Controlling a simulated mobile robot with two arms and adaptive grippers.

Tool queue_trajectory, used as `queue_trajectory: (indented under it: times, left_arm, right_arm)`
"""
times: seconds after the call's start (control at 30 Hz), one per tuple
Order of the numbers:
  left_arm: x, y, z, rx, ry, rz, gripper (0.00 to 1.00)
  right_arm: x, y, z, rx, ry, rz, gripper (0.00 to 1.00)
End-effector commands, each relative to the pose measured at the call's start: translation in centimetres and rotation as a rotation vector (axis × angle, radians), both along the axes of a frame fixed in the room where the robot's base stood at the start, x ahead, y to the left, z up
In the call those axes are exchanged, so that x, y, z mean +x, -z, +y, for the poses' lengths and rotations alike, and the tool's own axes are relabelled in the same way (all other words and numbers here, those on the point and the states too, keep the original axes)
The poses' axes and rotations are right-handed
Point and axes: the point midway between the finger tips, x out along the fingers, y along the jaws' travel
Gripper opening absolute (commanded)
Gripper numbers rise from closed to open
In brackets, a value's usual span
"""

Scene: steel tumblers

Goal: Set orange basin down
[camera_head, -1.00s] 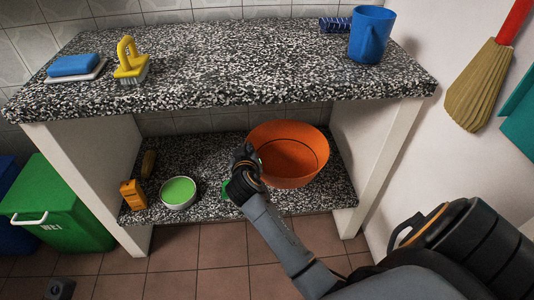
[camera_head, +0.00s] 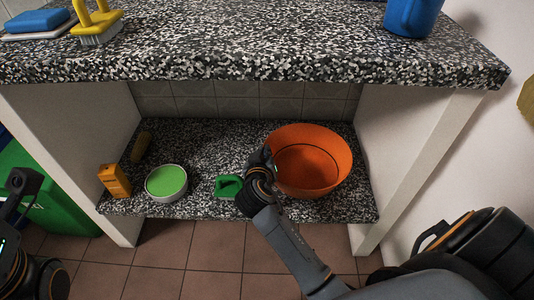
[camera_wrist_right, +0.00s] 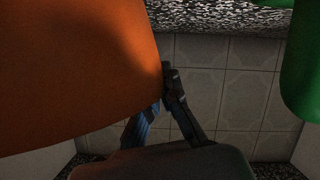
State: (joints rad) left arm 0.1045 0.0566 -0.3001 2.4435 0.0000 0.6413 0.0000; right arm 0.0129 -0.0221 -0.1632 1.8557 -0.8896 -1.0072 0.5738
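The orange basin (camera_head: 325,158) is at the right part of the lower speckled shelf (camera_head: 205,140). Its opening faces up, and whether its bottom touches the shelf cannot be told. My right gripper (camera_head: 268,162) is at the basin's left rim. In the right wrist view the basin's wall (camera_wrist_right: 70,70) fills the left side, and the fingers (camera_wrist_right: 166,84) come together at its edge, seemingly pinching it; one finger is partly hidden behind the wall. A dark part of my left arm shows at the left edge of the head view, with its fingers unclear.
A green-topped round tin (camera_head: 167,182), an orange box (camera_head: 115,181) and a green object (camera_head: 228,187) stand on the lower shelf left of the basin. The upper counter (camera_head: 250,50) overhangs, carrying a blue jug (camera_head: 410,15) and yellow brush (camera_head: 96,22). A white side wall (camera_head: 425,150) bounds the right.

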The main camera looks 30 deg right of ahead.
Motion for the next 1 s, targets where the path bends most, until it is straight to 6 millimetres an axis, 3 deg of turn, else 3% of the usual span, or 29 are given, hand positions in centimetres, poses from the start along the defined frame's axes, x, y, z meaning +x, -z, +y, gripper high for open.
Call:
queue_trajectory:
  times: [0.4, 0.53, 0.57, 1.0]
  left_arm:
    - [-0.09, -0.11, -0.04, 0.001, 0.0, -0.009, 0.4]
    - [-0.1, -0.26, -0.04, 0.001, 0.0, -0.01, 0.4]
    - [-0.1, -0.26, -0.04, 0.002, 0.0, -0.01, 0.4]
    - [-0.21, -0.87, 0.01, -0.003, 0.001, -0.016, 0.4]
  right_arm:
    - [-0.12, 0.36, 0.17, -0.001, 0.001, -0.001, 0.0]
    - [-0.12, 0.31, 0.17, 0.0, 0.0, 0.0, 0.27]
    - [-0.12, 0.3, 0.17, 0.0, 0.0, 0.0, 0.28]
    - [0.04, -0.42, -0.04, 0.0, -0.001, -0.001, 0.28]
